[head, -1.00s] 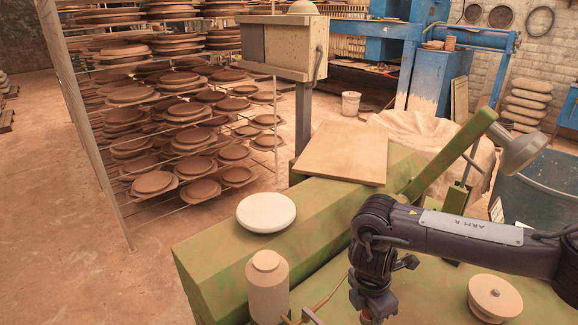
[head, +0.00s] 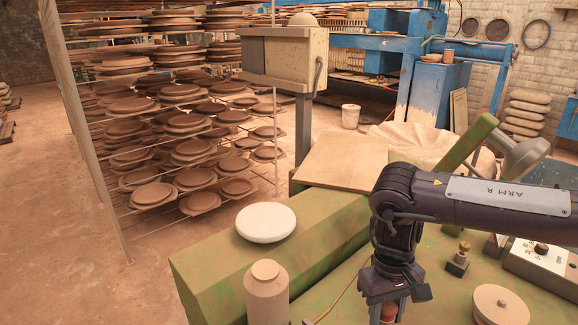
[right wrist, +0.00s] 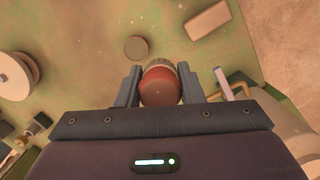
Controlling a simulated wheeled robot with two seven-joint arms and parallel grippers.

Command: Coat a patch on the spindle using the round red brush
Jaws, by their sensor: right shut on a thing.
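My right gripper (head: 383,296) hangs above the green bench top and is shut on the round red brush (head: 389,313), whose lower part is cut off by the picture edge. In the right wrist view the brush (right wrist: 160,86) shows end-on as a red-brown round body between the two fingers, with a paler ring at its far side. A pale disc with a small central pin (head: 500,306), possibly the spindle, stands right of the gripper, apart from it. A pale disc also shows at the left edge of the right wrist view (right wrist: 13,76). My left gripper is not in view.
A capped beige bottle (head: 266,296) and a white round disc (head: 265,223) stand left of the gripper. A small brass-topped fitting (head: 458,259) and a control box (head: 540,258) lie to the right. A flat board (head: 343,162) and a lamp (head: 526,152) are behind.

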